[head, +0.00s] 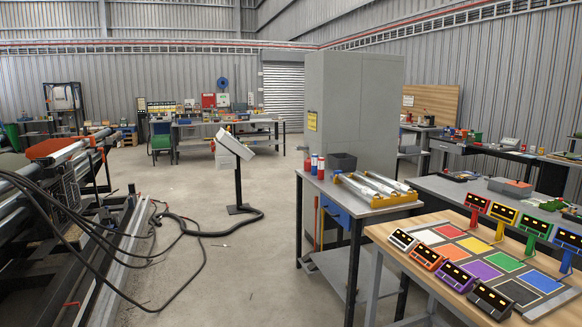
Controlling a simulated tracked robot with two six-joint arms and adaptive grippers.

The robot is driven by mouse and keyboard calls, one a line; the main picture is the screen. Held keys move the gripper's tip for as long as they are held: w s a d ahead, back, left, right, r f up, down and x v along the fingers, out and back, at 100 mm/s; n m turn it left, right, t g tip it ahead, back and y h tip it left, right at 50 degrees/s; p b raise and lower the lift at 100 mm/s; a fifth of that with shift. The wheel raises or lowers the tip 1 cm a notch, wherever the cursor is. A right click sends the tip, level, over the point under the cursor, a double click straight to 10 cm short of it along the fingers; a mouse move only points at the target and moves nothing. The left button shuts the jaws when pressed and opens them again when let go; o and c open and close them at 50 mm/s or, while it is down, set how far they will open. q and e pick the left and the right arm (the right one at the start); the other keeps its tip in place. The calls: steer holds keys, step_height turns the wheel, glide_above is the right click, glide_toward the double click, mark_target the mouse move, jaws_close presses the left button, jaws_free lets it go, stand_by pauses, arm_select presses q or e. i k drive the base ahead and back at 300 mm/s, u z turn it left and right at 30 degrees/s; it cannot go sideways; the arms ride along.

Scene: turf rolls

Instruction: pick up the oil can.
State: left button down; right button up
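I cannot pick out an oil can for sure. Two small upright cylinders, red and blue with pale tops, stand at the back left of the grey workbench (345,200): one can (314,164) and, just right of it, another can (320,168). They are too small to read. Small items on the far benches are also too small to name. Neither of my grippers shows in the head view.
A dark bin (343,161) and a yellow tray with silver tubes (374,189) share the bench. A wooden table (405,262) with coloured squares stands front right. A grey cabinet (350,100) stands behind. Cables (100,235) cross the left floor; mid-floor (240,270) is mostly clear.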

mark_target(307, 162)
steer(key=z, duration=0.3)
steer(key=i, duration=1.05)
steer(key=u, duration=2.05)
steer(key=k, duration=0.65)
steer(key=u, duration=0.25)
